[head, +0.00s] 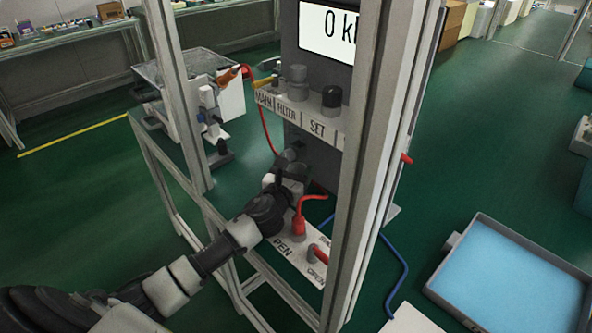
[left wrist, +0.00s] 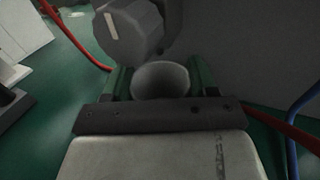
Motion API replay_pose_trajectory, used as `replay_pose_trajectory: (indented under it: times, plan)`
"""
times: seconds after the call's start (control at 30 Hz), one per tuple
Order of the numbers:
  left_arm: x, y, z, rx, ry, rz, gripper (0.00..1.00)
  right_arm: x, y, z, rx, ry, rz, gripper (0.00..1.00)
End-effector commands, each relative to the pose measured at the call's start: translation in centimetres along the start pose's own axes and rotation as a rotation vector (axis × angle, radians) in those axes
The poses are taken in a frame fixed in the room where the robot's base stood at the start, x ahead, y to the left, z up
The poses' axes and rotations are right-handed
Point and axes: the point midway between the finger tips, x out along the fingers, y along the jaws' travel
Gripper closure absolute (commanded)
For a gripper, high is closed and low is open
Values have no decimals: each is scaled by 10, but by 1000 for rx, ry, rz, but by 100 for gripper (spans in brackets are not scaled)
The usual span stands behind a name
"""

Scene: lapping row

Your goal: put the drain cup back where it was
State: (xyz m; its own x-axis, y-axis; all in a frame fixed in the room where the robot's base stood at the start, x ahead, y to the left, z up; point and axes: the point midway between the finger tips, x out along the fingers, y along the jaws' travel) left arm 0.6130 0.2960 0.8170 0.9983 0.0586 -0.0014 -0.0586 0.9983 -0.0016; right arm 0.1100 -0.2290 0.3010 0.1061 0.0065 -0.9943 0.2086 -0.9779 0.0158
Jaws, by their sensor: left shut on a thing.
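My left gripper (head: 284,174) reaches in between the posts of the metal frame, below the shelf labelled MAIN, FILTER and SET. In the left wrist view its green-padded fingers are shut on a round grey cup (left wrist: 160,80), which appears to be the drain cup. A grey knob with a white mark (left wrist: 128,30) is just beyond the cup, close to it; I cannot tell whether they touch. In the head view the cup is largely hidden by the gripper. My right gripper is not in view.
The frame's thick front post (head: 358,200) stands right of my left gripper. A red-handled valve (head: 300,222) sits on the lower labelled plate (head: 290,262) just below the gripper. Red and blue hoses run nearby. A blue-lined tray (head: 510,275) is at the lower right.

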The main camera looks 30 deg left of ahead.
Motion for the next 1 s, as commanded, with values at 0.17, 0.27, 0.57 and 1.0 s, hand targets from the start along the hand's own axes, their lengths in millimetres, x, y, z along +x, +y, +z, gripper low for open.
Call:
replay_pose_trajectory:
  times: [0.17,0.27,0.57,1.0]
  plan:
    - [0,0,-3,1,0,0,39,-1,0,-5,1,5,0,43]
    - [0,0,-3,1,1,0,24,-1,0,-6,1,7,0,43]
    - [0,0,-2,0,1,0,17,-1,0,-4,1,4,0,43]
    - [-59,0,-1,3,3,-2,17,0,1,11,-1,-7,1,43]
